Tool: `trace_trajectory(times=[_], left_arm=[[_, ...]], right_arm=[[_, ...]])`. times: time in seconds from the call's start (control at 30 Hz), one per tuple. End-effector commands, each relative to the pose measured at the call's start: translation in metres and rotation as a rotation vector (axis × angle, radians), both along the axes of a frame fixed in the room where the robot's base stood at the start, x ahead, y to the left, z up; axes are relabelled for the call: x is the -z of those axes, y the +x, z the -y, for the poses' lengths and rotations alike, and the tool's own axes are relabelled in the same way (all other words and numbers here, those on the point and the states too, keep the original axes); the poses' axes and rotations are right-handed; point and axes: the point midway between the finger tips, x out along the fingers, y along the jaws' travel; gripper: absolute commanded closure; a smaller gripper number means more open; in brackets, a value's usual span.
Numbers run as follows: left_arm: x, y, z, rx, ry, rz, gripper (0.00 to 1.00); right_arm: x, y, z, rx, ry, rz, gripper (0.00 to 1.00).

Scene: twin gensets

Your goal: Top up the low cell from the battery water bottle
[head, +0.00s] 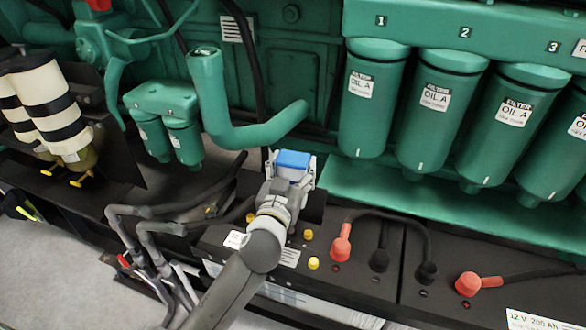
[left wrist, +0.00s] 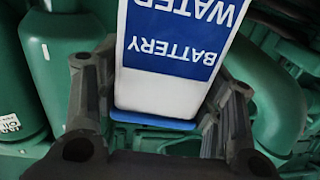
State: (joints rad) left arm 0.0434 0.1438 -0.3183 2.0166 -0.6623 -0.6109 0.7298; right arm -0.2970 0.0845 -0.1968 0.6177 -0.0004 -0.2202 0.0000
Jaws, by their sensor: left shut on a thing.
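The battery water bottle (head: 293,159) shows as a blue end between the fingers of my left gripper (head: 291,168). In the left wrist view the white and blue bottle (left wrist: 172,80) fills the space between the two dark fingers, its "BATTERY WATER" label upside down. My left gripper is shut on it, held above the back edge of the left battery (head: 370,285). Yellow caps (head: 308,234) (head: 313,263) (head: 250,217) show on the battery top around my wrist. My gripper and arm hide part of this top, and I cannot tell which cell is low. My right gripper is not in view.
A green pipe (head: 245,130) and green filter canisters (head: 373,105) stand behind the batteries. Red terminal boots (head: 341,243) (head: 468,284) and black cables lie to the right. Grey hoses (head: 150,240) run at the left. Open floor (head: 50,270) is at lower left.

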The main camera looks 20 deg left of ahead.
Motion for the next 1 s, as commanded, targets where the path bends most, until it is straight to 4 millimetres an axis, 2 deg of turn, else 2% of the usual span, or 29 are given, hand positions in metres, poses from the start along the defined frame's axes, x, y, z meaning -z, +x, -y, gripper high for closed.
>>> trace_trajectory(times=[0.17,0.57,1.0], left_arm=[[-0.003,-0.010,0.000,0.001,-0.001,0.003,0.66],[-0.005,-0.057,-0.002,0.001,-0.001,0.004,0.67],[-0.006,-0.108,-0.004,0.000,-0.001,0.005,0.67]], right_arm=[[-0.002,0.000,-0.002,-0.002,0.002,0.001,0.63],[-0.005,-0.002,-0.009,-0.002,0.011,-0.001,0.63],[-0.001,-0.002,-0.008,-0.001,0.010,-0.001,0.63]])
